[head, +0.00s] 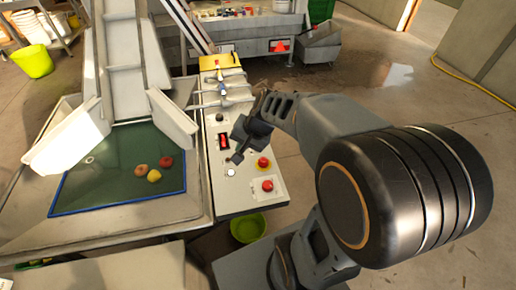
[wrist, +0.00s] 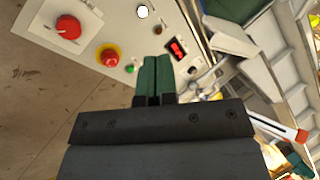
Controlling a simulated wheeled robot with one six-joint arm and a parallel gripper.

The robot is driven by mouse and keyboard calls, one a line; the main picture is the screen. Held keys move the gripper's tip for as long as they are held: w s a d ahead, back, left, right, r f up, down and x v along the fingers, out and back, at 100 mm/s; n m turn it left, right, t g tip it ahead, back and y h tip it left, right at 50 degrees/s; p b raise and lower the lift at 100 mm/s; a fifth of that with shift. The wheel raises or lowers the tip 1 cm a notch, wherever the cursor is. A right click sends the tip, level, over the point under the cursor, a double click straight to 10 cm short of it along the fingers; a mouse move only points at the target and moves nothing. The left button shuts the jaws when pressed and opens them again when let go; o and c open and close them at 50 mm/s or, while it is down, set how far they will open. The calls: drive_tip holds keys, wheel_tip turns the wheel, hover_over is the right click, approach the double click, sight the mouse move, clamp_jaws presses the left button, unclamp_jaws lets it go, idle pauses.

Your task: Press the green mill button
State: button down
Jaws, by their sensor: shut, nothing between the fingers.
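A small green button (wrist: 129,69) shows on the pale control panel (wrist: 105,20) in the wrist view, just left of my fingertips and beside a red mushroom button on a yellow ring (wrist: 108,55). I cannot make out the green button in the head view, where my gripper covers part of the panel. My gripper (head: 237,158) is shut and empty, low over the middle of the panel. Its two fingers (wrist: 157,58) lie together in the wrist view. The fingertips look apart from the green button; I cannot tell their height above the panel.
A tray (head: 110,185) with several fruits lies left. A green bowl (head: 248,228) is below.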

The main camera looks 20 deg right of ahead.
drive_tip(key=w+d+f+m+t, duration=0.4)
drive_tip(key=w+d+f+m, duration=0.4)
drive_tip(key=w+d+m, duration=0.3)
drive_tip(key=w+m, duration=0.1)
drive_tip(key=m, duration=0.1)
drive_tip(key=shift+w+d+f+m+y+p, duration=0.2)
drive_tip(key=shift+w+f+m+y+p, duration=0.05)
drive_tip(key=shift+w+m+y+p, duration=0.15)
drive_tip(key=shift+f, duration=0.2)
wheel_tip(320, 180, down, 7)
drive_tip(key=b, duration=0.5)
drive_tip(key=shift+b, duration=0.4)
drive_tip(key=shift+f+b, duration=0.7)
drive_tip(key=shift+b, duration=0.05)
drive_tip(key=shift+f+b, duration=0.8)
drive_tip(key=shift+b, duration=0.25)
idle(0.8)
drive_tip(key=shift+r, duration=0.1)
idle(0.3)
drive_tip(key=shift+r+p, duration=0.5)
drive_tip(key=shift+r, duration=0.2)
